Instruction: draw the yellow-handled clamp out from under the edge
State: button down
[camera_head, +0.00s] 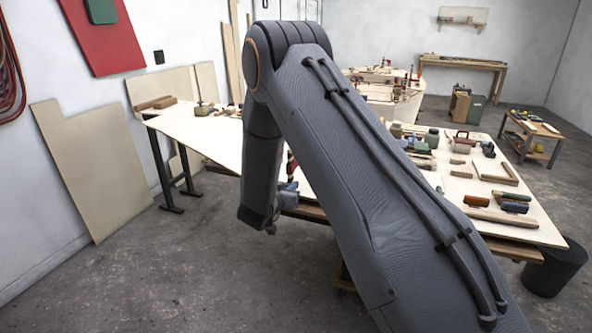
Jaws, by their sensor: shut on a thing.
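My arm crosses the middle of the head view, and its wrist end hangs down in front of the near edge of the plywood worktop (205,135). My gripper's fingers do not show; the arm hides that place. I cannot make out the yellow-handled clamp. A small blue-grey part (288,192) and a bit of red (292,165) show between the arm links at the worktop edge. I cannot tell what either belongs to.
The right part of the worktop holds several tools, jars and wood pieces, with a wooden frame (495,178). A black bin (550,268) stands at its right end. A plywood sheet (95,165) leans on the left wall. The floor at lower left is clear.

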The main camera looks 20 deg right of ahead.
jog(key=shift+s+a, duration=0.1)
jog(key=shift+f+p+v, duration=0.25)
jog(key=shift+p+v, duration=0.2)
jog(key=shift+v, duration=0.7)
jog(key=shift+f+p+v, duration=0.2)
jog(key=shift+p+v, duration=0.25)
jog(key=shift+v, duration=0.7)
jog(key=shift+s+a, duration=0.2)
jog(key=shift+s+a+p, duration=0.4)
jog(key=shift+s+a, duration=0.25)
jog(key=shift+s, duration=0.3)
jog(key=shift+s+a+p, duration=0.35)
jog(key=shift+s+a, duration=0.35)
jog(key=shift+s, duration=0.25)
jog(key=shift+r, duration=0.1)
notch_tip(320, 180, up, 17)
jog(key=p, duration=0.7)
